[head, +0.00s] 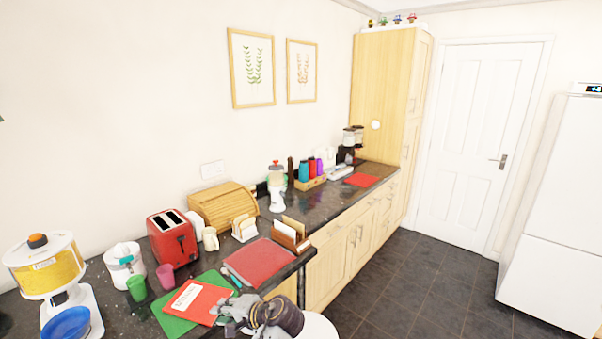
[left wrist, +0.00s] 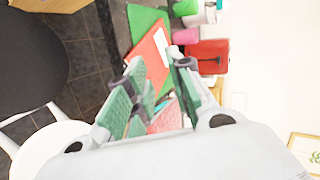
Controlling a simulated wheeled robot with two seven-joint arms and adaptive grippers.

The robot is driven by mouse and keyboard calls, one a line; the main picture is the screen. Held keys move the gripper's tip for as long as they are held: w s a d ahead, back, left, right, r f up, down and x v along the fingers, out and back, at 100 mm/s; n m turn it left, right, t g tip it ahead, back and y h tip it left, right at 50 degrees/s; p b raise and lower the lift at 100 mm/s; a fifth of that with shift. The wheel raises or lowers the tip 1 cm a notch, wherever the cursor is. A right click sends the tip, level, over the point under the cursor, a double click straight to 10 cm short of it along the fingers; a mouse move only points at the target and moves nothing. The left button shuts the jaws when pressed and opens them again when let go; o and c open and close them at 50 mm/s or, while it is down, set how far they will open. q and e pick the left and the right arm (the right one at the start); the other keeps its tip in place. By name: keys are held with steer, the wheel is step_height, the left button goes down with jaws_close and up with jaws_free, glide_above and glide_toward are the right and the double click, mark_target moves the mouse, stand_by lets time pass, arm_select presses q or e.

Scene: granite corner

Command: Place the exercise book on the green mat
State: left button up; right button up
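The red exercise book (head: 205,297) with a white label lies over the green mat (head: 176,326) near the counter's front edge; green shows on more than one side of it. I cannot tell if it lies fully flat. My left gripper (head: 229,312) is at the book's right end. In the left wrist view its two green-padded fingers (left wrist: 157,85) are apart, with the book (left wrist: 146,58) beyond them and the mat (left wrist: 146,20) further off. No grip on the book shows; contact is unclear. My right gripper is not in view.
A larger red folder or board (head: 260,262) lies just behind the mat, with pens beside it. A green cup (head: 136,289), a pink cup (head: 166,276) and a red toaster (head: 172,238) stand to the left. A letter holder (head: 291,236) stands behind. Dark floor lies right of the counter.

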arm_select(q)
steer(key=s+a+f+n+g+h, duration=0.1)
steer(key=s+f+h, duration=0.3)
steer(key=s+f, duration=0.3)
steer(key=s+a+f+n+g+h, duration=0.1)
steer(key=s+a+f+h, duration=0.2)
steer(key=s, duration=0.6)
steer(key=s+d+r+n+h, duration=0.1)
steer(key=s+d+h, duration=0.25)
steer(key=s, duration=0.65)
step_height(320, 180, down, 35)
steer(key=s+g+b, duration=0.2)
steer(key=s+a+f+b, duration=0.1)
steer(key=s+a+f, duration=0.1)
steer(key=s+f, duration=0.9)
steer(key=s+a+f+b, duration=0.1)
steer(key=s+a+f, duration=0.1)
steer(key=s+f, duration=0.8)
steer(key=shift+s+a+f+g, duration=0.35)
steer(key=shift+s+g, duration=0.05)
steer(key=shift+s, duration=0.3)
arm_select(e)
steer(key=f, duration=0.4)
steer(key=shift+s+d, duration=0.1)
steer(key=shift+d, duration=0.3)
arm_select(q)
steer(key=shift+h, duration=0.25)
